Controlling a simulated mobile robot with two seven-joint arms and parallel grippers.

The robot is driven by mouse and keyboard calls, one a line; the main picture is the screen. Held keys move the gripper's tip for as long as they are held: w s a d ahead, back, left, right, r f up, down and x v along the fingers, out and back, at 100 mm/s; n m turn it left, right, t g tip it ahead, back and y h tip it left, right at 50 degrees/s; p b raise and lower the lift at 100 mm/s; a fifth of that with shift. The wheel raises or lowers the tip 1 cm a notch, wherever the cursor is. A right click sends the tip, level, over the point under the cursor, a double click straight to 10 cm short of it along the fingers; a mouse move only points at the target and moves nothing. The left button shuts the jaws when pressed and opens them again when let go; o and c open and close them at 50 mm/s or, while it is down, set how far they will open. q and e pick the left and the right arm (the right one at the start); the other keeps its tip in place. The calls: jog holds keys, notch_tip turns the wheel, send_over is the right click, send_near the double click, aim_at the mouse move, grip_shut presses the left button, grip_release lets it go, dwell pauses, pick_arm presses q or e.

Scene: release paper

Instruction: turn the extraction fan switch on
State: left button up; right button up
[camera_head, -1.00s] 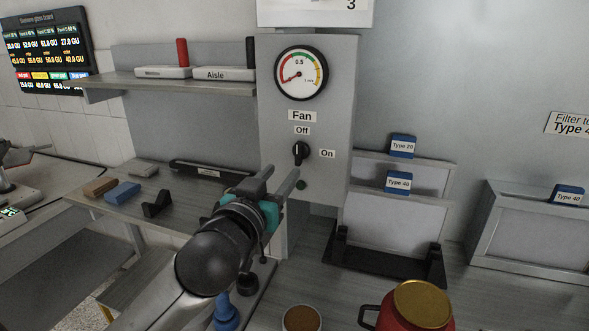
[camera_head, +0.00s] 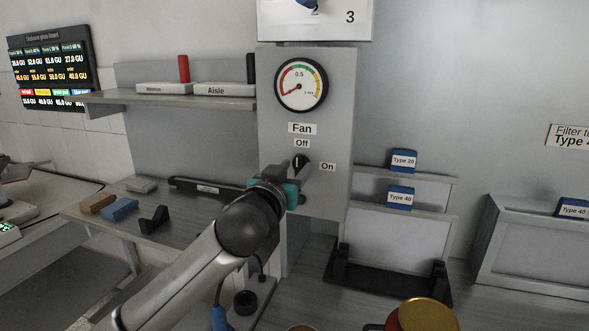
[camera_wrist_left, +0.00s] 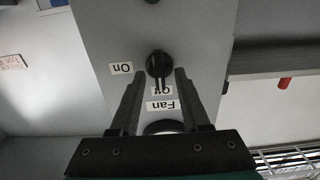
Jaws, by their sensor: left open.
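The fan switch (camera_head: 300,162) is a black rotary knob on a grey panel (camera_head: 335,120), under the labels "Fan" and "Off" and left of the "On" label. In the wrist view, which is upside down, the fan switch (camera_wrist_left: 159,64) shows with its pointer toward "Off". My left gripper (camera_head: 290,175) is at the panel, just in front of the knob and partly covering it. In the wrist view the left gripper (camera_wrist_left: 156,80) is open, its two fingers on either side of the knob's pointer; I cannot tell whether they touch it. My right gripper is not in view.
A round gauge (camera_head: 301,85) sits above the switch. A shelf (camera_head: 170,99) with labelled blocks is at left. Filter frames (camera_head: 400,235) stand at right. A red pot with a gold lid (camera_head: 425,314) is at the lower edge.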

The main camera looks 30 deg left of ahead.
pick_arm(q)
grip_shut()
dwell(0.4)
